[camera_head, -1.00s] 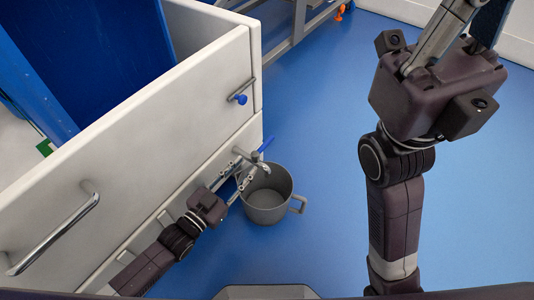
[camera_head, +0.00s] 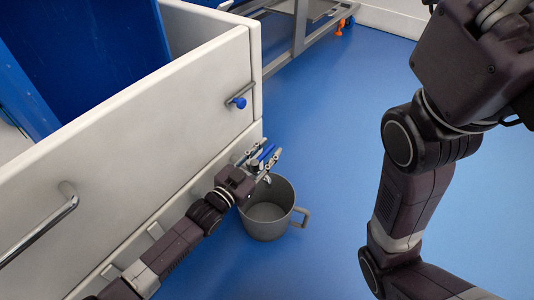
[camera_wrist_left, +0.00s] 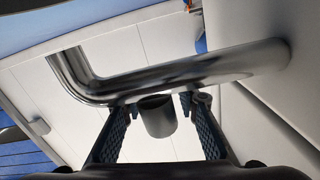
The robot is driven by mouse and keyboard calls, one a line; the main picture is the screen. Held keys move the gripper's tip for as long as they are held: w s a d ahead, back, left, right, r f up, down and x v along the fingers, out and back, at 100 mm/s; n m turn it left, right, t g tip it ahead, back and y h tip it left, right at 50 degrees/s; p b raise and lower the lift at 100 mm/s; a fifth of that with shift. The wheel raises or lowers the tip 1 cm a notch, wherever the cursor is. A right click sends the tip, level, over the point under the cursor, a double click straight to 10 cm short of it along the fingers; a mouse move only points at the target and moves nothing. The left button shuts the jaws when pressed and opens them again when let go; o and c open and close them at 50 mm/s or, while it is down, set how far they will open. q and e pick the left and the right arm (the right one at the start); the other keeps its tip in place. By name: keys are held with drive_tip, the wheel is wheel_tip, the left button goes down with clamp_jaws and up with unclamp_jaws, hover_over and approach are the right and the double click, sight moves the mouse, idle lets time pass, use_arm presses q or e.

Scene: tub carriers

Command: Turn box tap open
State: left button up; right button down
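The tap (camera_head: 266,179) sticks out low on the end of the white box (camera_head: 150,140). Its blue lever (camera_head: 266,152) shows between the fingers of my left gripper (camera_head: 264,157). The fingers stand apart; I cannot tell whether they touch the lever. In the left wrist view, the two dark fingers of the left gripper (camera_wrist_left: 158,118) are spread, with a bent metal pipe (camera_wrist_left: 190,72) across in front and a short grey cylinder between them. My right arm rises on the right of the head view, its gripper out of frame.
A grey mug (camera_head: 268,214) stands on the blue floor (camera_head: 340,130) under the tap. A metal frame (camera_head: 300,28) stands at the back. The floor to the right is clear.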

use_arm(q)
drive_tip(key=shift+c, duration=0.7)
clamp_jaws()
